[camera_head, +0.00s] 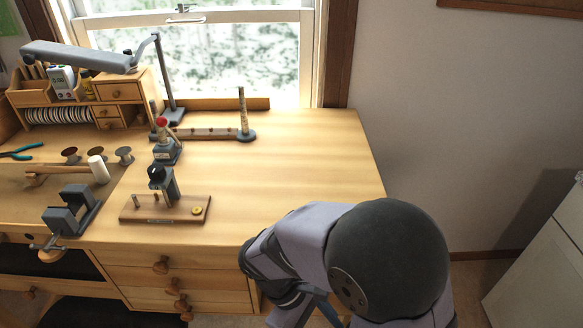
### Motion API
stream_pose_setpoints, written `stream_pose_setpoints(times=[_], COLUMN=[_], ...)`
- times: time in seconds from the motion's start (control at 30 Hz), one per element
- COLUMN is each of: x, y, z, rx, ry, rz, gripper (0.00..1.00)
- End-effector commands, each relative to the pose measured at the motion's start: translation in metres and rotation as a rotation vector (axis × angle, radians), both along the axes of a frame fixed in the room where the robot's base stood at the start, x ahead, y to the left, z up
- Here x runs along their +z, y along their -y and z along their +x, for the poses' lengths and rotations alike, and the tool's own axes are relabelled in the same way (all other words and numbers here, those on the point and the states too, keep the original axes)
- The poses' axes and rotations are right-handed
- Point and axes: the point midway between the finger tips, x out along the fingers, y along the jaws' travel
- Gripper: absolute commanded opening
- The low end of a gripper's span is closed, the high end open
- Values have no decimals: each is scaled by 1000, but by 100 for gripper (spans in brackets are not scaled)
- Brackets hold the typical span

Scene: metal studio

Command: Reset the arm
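My arm (310,240) shows at the bottom, right of centre, in the head view. Its large dark round joint (388,262) is nearest the camera, and grey links bend down to the left by the bench's front edge. My gripper cannot be made out. The lower links run behind the joint and out of the bottom of the picture.
A wooden workbench (290,180) stands under a window, with its right half clear. A small press on a wooden base (165,207), a grey vise (72,210), a mallet (98,170) and a lamp (80,56) are at left. A pale cabinet (545,265) stands at right.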

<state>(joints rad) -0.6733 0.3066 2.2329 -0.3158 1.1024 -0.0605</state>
Motion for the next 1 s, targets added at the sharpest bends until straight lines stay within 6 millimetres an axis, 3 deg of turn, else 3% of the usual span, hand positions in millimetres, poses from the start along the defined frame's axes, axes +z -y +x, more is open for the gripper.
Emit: stream_pose_setpoints(times=[0.03,0.1,0.4,0.5,0.7,1.0], x=[23,42,120,137,152,152], y=[8,16,55,65,77,78], z=[-1,0,6,7,10,11], rx=[-95,-198,-666,-782,-907,-924], ry=[22,56,263,327,405,416], rz=[44,98,306,347,387,392], gripper=[44,44,44,44,44,44])
